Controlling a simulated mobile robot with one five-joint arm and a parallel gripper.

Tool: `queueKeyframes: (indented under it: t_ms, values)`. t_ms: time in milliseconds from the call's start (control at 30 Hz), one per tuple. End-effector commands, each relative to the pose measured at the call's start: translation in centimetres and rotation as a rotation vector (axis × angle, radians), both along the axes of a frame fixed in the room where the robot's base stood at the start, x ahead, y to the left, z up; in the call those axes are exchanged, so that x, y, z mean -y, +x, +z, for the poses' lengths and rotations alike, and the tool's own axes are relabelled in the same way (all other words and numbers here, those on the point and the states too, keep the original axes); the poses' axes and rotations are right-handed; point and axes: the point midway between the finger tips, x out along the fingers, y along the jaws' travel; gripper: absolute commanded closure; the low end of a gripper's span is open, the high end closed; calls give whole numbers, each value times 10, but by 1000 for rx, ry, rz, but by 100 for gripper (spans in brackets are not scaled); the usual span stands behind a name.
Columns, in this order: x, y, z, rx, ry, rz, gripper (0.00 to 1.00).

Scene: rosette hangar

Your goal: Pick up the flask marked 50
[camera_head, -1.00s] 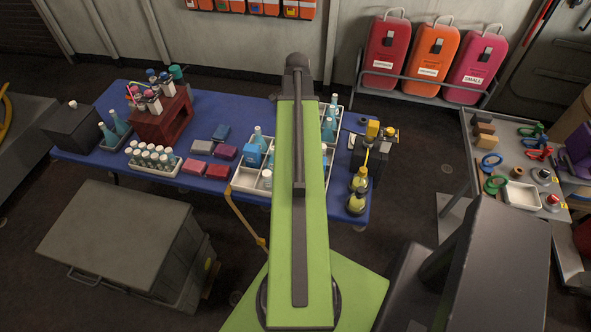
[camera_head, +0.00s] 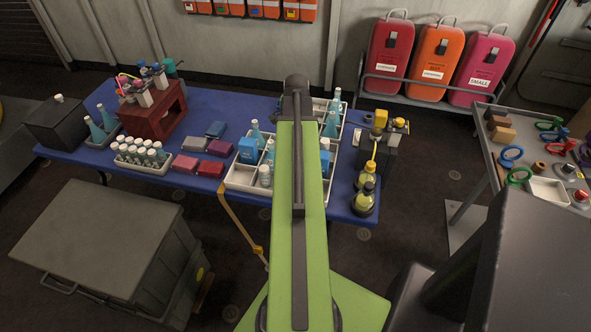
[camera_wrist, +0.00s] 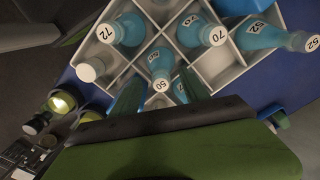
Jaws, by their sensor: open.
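In the wrist view, the flask marked 50 (camera_wrist: 160,64) is blue with a white numbered cap. It stands in a compartment of a white divided crate (camera_wrist: 224,76). Another blue flask is partly hidden by the right finger. In the head view my arm covers part of the crates, and no flask number is readable there.
The crates (camera_head: 240,184) sit on a blue table (camera_head: 210,102). Yellow-capped bottles (camera_head: 366,180) stand at its right end, and a dark red rack (camera_head: 153,118) stands left. A grey chest (camera_head: 95,230) is in front. A tool cart (camera_head: 540,160) stands right.

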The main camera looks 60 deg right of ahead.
Motion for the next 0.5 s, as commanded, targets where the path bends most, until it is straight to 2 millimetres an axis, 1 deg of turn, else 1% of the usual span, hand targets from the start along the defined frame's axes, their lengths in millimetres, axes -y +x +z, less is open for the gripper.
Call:
queueKeyframes:
  t_ms: [33, 67, 133, 333, 500]
  values:
    - [0, 0, -17, 0, 0, 0, 46]
    - [0, 0, -20, 0, 0, 0, 46]
    - [0, 0, -22, 0, 0, 0, 46]
    - [0, 0, -18, 0, 0, -1, 46]
    - [0, 0, -18, 0, 0, -1, 69]
